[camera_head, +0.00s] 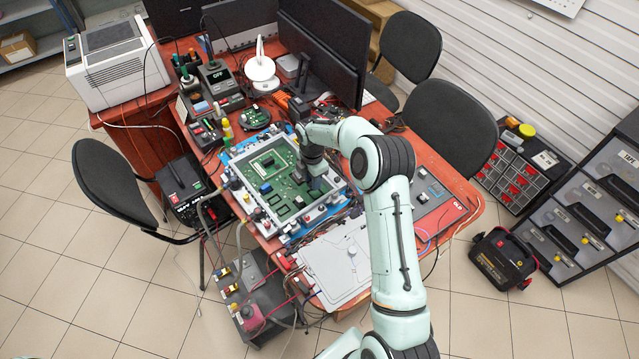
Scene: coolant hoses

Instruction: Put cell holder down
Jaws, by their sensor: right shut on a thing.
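My right gripper (314,168) points down over the right part of a green circuit board (273,178). The board lies in a light grey frame (262,218) on the table. The gripper is shut on a small dark thing, likely the cell holder, at its tips. The gripper and its small size keep its shape from showing clearly. I cannot tell whether it touches the board. My left gripper is not in view.
A light grey panel (345,268) lies at the table's front. Tools and small devices crowd the table (468,203) behind the frame, near a black monitor (325,50).

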